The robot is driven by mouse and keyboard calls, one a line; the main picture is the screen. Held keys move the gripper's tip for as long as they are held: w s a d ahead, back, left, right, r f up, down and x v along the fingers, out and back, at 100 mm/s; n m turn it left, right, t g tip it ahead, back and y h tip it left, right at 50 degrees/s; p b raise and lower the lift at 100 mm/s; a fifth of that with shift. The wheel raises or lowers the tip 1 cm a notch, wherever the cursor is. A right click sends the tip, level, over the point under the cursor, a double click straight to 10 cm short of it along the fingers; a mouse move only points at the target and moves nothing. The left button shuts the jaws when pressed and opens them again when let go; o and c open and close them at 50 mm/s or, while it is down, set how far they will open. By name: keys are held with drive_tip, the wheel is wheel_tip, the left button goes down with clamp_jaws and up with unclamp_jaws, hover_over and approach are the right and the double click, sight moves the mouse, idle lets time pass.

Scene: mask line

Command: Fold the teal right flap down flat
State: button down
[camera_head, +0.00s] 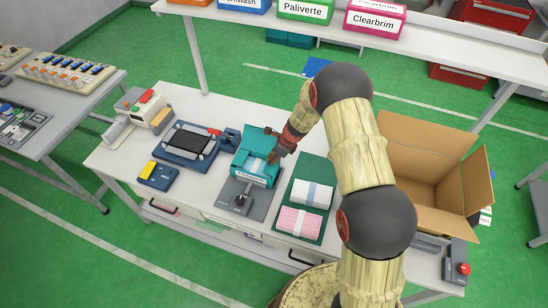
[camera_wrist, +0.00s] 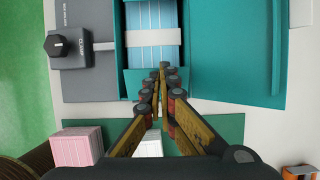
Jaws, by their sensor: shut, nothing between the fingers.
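The teal box (camera_head: 249,178) stands open on the grey fixture, with its label toward the front. Blue masks with a white band (camera_wrist: 152,38) lie inside it. The large teal lid (camera_wrist: 232,50) is open at the back. The teal right flap (camera_wrist: 134,82) shows at the box's right end, beyond my fingers, which hide part of it; its exact angle is unclear. My gripper (camera_wrist: 162,70) is shut and empty, with its tips at the flap and the right end of the opening. In the head view my gripper (camera_head: 272,157) is over the box's right side.
A black clamp knob (camera_wrist: 56,46) sits in front of the box. A green mat (camera_head: 299,176) with white and pink bundles lies to the right. A blue tray device (camera_head: 187,146) stands left. An open cardboard carton (camera_head: 428,205) is at the far right.

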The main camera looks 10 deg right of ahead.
idle(0.3)
drive_tip(key=shift+w+a+f, duration=0.5)
drive_tip(key=shift+a+f, duration=0.2)
drive_tip(key=shift+f, duration=0.05)
drive_tip(key=shift+s+d+r, duration=0.1)
drive_tip(key=shift+s+d, duration=0.05)
drive_tip(key=shift+s, duration=0.05)
drive_tip(key=shift+s+d+r, duration=0.25)
drive_tip(key=shift+d+r, duration=0.1)
drive_tip(key=shift+d, duration=0.1)
drive_tip(key=shift+d+r+p, duration=0.1)
drive_tip(key=shift+r+p, duration=0.4)
drive_tip(key=shift+p, duration=0.05)
wheel_tip(320, 180, up, 13)
drive_tip(key=p, duration=0.2)
drive_tip(key=shift+w, duration=0.1)
